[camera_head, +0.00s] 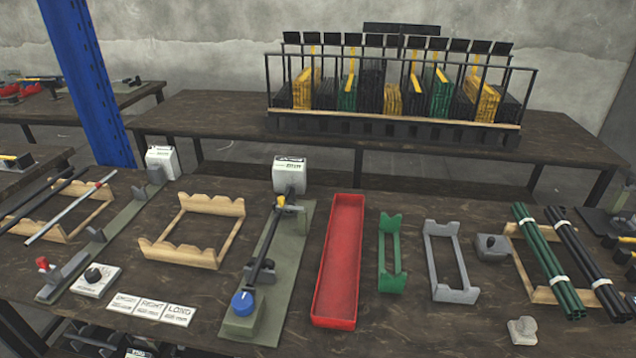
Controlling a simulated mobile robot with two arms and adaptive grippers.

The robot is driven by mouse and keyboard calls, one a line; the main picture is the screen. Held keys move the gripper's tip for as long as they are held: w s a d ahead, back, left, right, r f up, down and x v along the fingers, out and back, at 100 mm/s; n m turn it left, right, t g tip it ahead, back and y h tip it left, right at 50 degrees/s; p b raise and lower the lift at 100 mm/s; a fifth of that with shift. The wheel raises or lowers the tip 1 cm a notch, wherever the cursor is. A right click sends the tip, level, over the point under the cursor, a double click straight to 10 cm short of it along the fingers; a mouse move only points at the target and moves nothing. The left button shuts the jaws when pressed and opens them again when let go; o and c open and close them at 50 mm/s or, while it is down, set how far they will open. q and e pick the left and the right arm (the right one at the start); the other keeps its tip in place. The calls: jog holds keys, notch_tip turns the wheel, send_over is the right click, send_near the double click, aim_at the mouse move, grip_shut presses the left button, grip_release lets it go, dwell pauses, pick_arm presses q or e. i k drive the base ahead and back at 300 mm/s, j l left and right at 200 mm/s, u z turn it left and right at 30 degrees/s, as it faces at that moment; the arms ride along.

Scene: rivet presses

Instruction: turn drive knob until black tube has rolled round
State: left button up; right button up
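A black tube (264,246) lies along a grey-green press base (293,249) in the middle of the table. Its near end is by a round blue knob (242,302) on a grey-green block, which looks like the drive knob. A short yellow part (281,201) sits at the tube's far end, just below a white box-shaped unit (290,174) with small dark print. I cannot tell how far the tube is turned.
A red tray (340,262) stands right of the press; green (391,252) and grey (450,262) cradles stand beyond it. A wooden cradle (196,231), a small dial box (95,280) and printed cards (152,307) lie left. Tube bundles (548,262) lie right. A full rack (398,128) stands behind.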

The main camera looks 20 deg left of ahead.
aim_at(242, 303)
jog(key=u, duration=1.25)
